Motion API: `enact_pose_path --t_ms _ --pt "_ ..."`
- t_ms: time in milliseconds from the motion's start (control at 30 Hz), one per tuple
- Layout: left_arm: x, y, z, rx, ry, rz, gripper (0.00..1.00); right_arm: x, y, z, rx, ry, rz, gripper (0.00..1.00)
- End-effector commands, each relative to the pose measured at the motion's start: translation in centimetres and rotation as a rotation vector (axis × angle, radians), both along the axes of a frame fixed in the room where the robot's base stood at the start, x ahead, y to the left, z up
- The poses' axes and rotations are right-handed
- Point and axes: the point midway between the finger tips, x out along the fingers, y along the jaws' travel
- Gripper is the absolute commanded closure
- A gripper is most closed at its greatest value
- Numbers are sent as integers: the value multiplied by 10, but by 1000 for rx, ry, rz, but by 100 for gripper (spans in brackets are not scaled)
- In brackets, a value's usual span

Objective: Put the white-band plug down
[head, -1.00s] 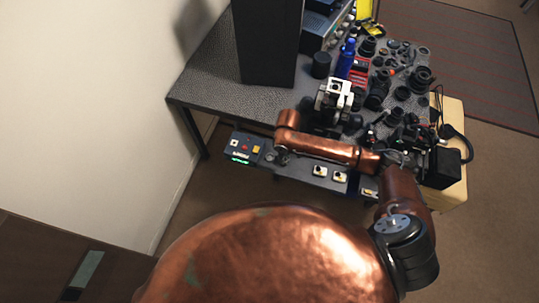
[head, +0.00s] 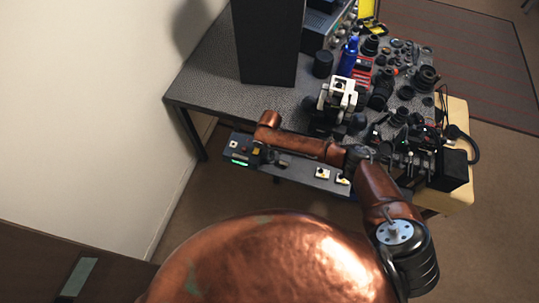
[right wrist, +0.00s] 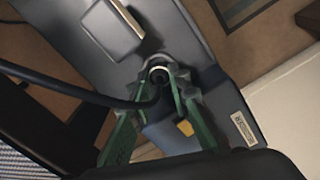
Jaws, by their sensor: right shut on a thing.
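My right gripper (right wrist: 160,72) shows in the right wrist view as two green fingers closed around the end of a dark plug (right wrist: 158,76). A pale ring shows at the plug's tip. A thick black cable (right wrist: 75,88) runs from the plug to the left. The gripper is over a grey panel (right wrist: 190,40); I cannot tell whether the plug touches it. In the head view my right gripper (head: 264,157) is small and dark, over the left part of the panel strip at the table's front edge; the plug cannot be made out there. My left gripper is not in view.
A raised light block (right wrist: 110,26) and a yellow square (right wrist: 185,127) are near the fingers. Two small pale fittings (head: 323,174) sit further right on the strip. A white-and-black device (head: 342,92) and crowded lens parts (head: 382,90) stand behind my arm.

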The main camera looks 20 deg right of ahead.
Motion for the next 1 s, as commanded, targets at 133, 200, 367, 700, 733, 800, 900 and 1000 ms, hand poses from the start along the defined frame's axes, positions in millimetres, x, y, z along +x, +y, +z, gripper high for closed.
enact_pose_path --t_ms 133,200,367,700,733,800,900,1000 --pt "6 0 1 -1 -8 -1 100 1 0 1 1 -2 0 100" --pt "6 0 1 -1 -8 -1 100 1 0 1 1 -2 0 100" --pt "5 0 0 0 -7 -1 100 0 0 -4 1 -1 0 100" --pt "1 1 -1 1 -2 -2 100 1 0 -6 1 -1 0 66" --pt "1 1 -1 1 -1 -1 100 1 0 -6 1 -1 0 65" --pt "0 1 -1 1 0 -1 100 1 0 -6 1 -1 0 65" --pt "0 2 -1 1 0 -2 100 1 0 -6 1 -1 0 65" --pt "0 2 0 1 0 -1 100 1 0 -4 0 -2 0 65"
